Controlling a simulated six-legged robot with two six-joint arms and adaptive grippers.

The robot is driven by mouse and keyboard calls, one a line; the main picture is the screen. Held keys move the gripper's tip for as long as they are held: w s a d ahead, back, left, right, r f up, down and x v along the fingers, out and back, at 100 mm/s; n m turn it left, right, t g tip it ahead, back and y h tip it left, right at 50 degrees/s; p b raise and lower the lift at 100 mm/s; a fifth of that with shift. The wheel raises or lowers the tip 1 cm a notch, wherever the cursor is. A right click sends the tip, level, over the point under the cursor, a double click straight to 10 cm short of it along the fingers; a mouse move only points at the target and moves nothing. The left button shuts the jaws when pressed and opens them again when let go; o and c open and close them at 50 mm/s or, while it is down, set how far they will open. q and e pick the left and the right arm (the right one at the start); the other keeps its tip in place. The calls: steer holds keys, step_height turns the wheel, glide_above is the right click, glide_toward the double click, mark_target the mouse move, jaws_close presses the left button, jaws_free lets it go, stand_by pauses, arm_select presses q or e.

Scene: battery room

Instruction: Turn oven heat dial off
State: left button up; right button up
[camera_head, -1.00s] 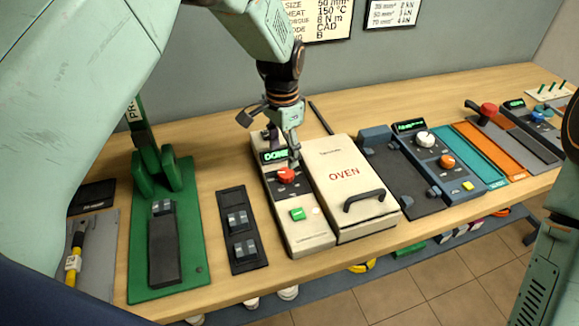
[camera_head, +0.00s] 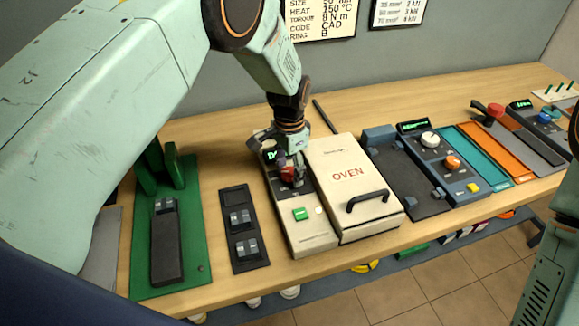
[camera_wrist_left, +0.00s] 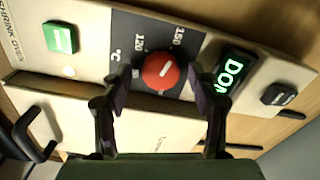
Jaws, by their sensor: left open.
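The oven (camera_head: 355,180) is a cream box with a black handle, and its control panel stands along its left side. The red heat dial (camera_wrist_left: 160,71) with a white pointer mark sits on the dark panel, between numbers 120 and 150 or similar. In the head view the dial (camera_head: 290,174) is partly hidden by my left gripper (camera_head: 291,178). In the left wrist view the left gripper (camera_wrist_left: 160,95) is open, with one finger on either side of the dial. I cannot tell whether the fingers touch it. My right gripper is not in view.
A green button (camera_head: 301,214) is on the panel in front of the dial. A green display (camera_wrist_left: 231,74) reading "DON..." is beside the dial. A black switch block (camera_head: 244,228) lies left of the oven, and a blue-grey machine (camera_head: 408,170) stands right.

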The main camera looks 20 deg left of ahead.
arm_select(q)
steer(key=shift+a, duration=0.1)
steer(key=c, duration=1.2)
